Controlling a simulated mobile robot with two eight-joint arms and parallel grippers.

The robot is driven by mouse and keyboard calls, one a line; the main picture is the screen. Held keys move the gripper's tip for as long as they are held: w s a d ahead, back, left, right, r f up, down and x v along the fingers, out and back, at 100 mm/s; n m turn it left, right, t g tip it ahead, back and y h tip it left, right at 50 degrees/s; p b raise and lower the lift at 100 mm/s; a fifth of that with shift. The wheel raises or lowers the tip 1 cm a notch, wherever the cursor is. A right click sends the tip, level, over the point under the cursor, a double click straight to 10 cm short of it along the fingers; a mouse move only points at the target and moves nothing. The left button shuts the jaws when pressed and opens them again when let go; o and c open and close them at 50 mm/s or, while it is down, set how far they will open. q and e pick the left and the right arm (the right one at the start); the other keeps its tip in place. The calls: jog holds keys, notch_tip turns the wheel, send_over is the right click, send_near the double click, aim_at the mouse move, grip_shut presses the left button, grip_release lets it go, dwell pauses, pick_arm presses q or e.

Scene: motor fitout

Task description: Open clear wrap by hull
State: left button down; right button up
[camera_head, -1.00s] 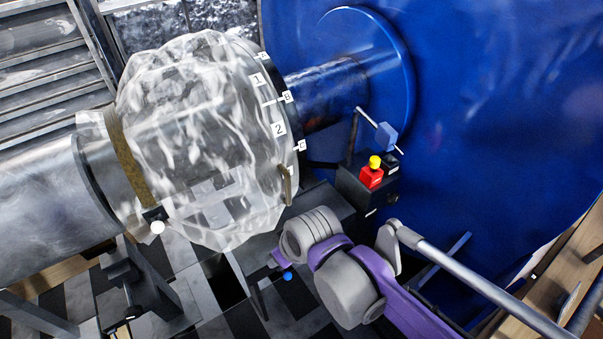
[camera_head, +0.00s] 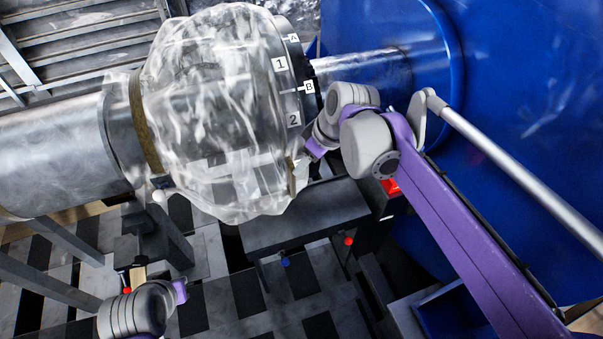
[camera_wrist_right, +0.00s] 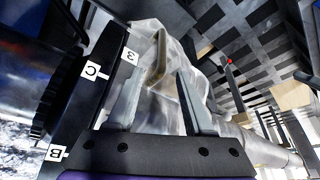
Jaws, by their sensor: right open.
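The clear wrap (camera_head: 215,120) is a crinkled transparent sheet around the round motor part. It also fills the middle of the right wrist view (camera_wrist_right: 170,105). A tan band (camera_head: 141,125) circles its left end. A short tan strip (camera_head: 291,177) sits at its lower right edge, by the numbered flange (camera_head: 290,85); in the right wrist view this strip (camera_wrist_right: 158,57) lies just beyond my fingertips. My right gripper (camera_wrist_right: 158,85) is open and empty, with its fingers in front of the wrap. My left gripper (camera_head: 181,290) is low at the left; its fingers cannot be made out.
The blue hull (camera_head: 530,110) stands at the right, joined to the flange by a shaft (camera_head: 365,70). A dark bench (camera_head: 300,218) lies below the wrap. A red button (camera_head: 390,186) is partly behind my right arm. A metal cylinder (camera_head: 60,150) extends left.

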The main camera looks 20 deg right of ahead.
aim_at(293, 178)
jog(key=x, duration=1)
jog(key=shift+a+f+b, duration=0.15)
jog(key=shift+f+b, duration=0.1)
jog(key=shift+b, duration=0.1)
grip_shut()
dwell(0.9)
